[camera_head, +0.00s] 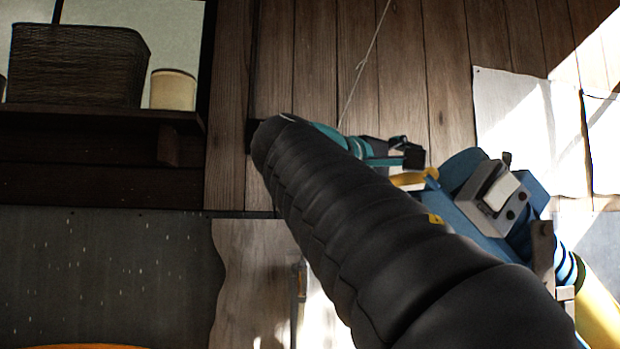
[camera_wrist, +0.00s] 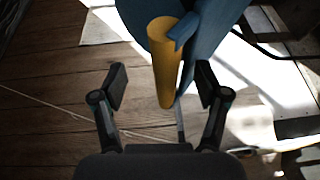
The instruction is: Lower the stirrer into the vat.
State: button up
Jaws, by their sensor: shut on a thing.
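In the head view my gripper (camera_head: 408,158) is at the blue machine (camera_head: 470,205), beside a yellow handle (camera_head: 415,178). In the wrist view the yellow handle (camera_wrist: 165,65) stands between the two fingers of my gripper (camera_wrist: 162,88), with a blue part (camera_wrist: 208,22) of the machine just beyond it. My gripper is shut on the handle, though the contact with the pads is hard to make out. I cannot identify the stirrer or the vat in either view. My dark arm covers much of the head view's middle.
A thin cord (camera_head: 363,65) runs up the plank wall. A wicker basket (camera_head: 80,65) and a pale canister (camera_head: 173,90) stand on a dark shelf (camera_head: 90,120) at left. An orange curved edge (camera_head: 80,346) shows at bottom left. A yellow cylinder (camera_head: 597,310) is at lower right.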

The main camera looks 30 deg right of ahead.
jog(key=shift+s+d, duration=0.25)
jog(key=shift+a, duration=0.2)
jog(key=a, duration=1.1)
jog(key=shift+s+a+r, duration=0.25)
jog(key=shift+s+a, duration=0.1)
jog(key=shift+s, duration=0.1)
